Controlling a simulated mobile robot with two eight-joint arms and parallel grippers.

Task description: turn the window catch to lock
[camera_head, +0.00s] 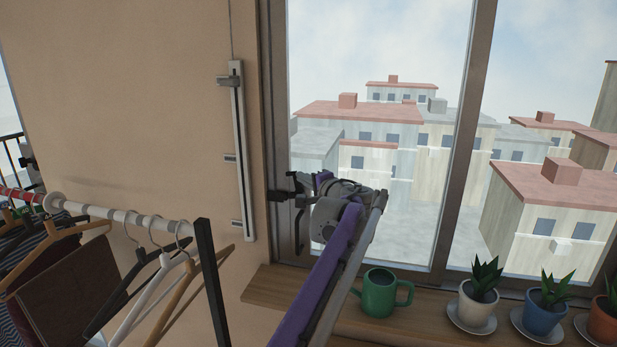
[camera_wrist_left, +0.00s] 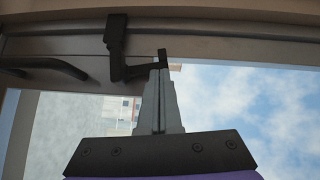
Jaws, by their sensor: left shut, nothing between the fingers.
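The window catch (camera_head: 279,196) is a small black fitting on the dark left frame of the window. In the left wrist view the catch (camera_wrist_left: 117,38) shows a block on the frame and a bent lever that runs across to a short upturned end. My left gripper (camera_head: 297,186) is in front of the frame beside the catch, partly hidden by its own wrist in the head view. Its fingers (camera_wrist_left: 158,73) are shut and empty, with the tips right at the lever's free end. I cannot tell whether they touch it. My right gripper is not in view.
A dark curved handle (camera_wrist_left: 50,66) sits on the frame near the catch. A clothes rail (camera_head: 125,216) with hangers is at the left.

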